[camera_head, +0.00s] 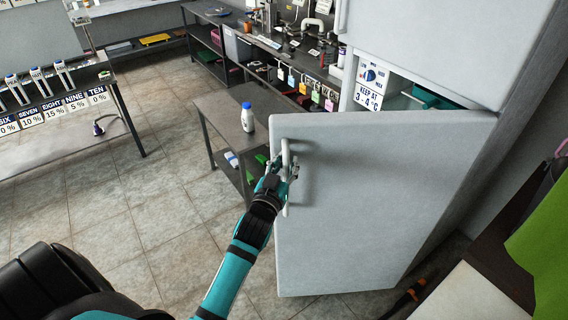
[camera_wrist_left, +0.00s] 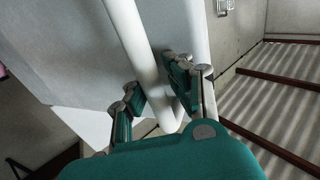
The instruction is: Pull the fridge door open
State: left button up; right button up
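The fridge door (camera_head: 372,200) is a large white panel that stands partly open in the head view, swung out toward the left. Above it, part of the fridge inside shows, with a teal object (camera_head: 436,97) on a shelf. The door's white vertical handle (camera_head: 286,158) is near its free left edge. My left gripper (camera_head: 279,172) is at this handle. In the left wrist view the handle bar (camera_wrist_left: 136,38) runs between the two fingers of my left gripper (camera_wrist_left: 157,92), which look closed around it. My right gripper is not in view.
A dark metal table with a blue-capped white bottle (camera_head: 248,118) stands behind the door's free edge. Tiled floor (camera_head: 150,205) is open to the left. A white-topped surface (camera_head: 470,298) and green cloth (camera_head: 545,240) are at the right.

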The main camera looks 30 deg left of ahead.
pick_arm(q)
jog(key=shift+o, duration=1.4)
jog(key=shift+w+a+f, duration=0.4)
jog(key=shift+w+a, duration=0.15)
jog(key=shift+w+a+f, duration=0.35)
jog(key=shift+w+a, duration=0.15)
jog(key=shift+a, duration=0.05)
jog(key=shift+s+d+r, duration=0.3)
jog(key=shift+s+d, duration=0.1)
jog(key=shift+s, duration=0.15)
jog(key=s+d, duration=0.1)
jog(key=s, duration=1)
jog(key=shift+d+f, duration=0.15)
jog(key=shift+d, duration=0.15)
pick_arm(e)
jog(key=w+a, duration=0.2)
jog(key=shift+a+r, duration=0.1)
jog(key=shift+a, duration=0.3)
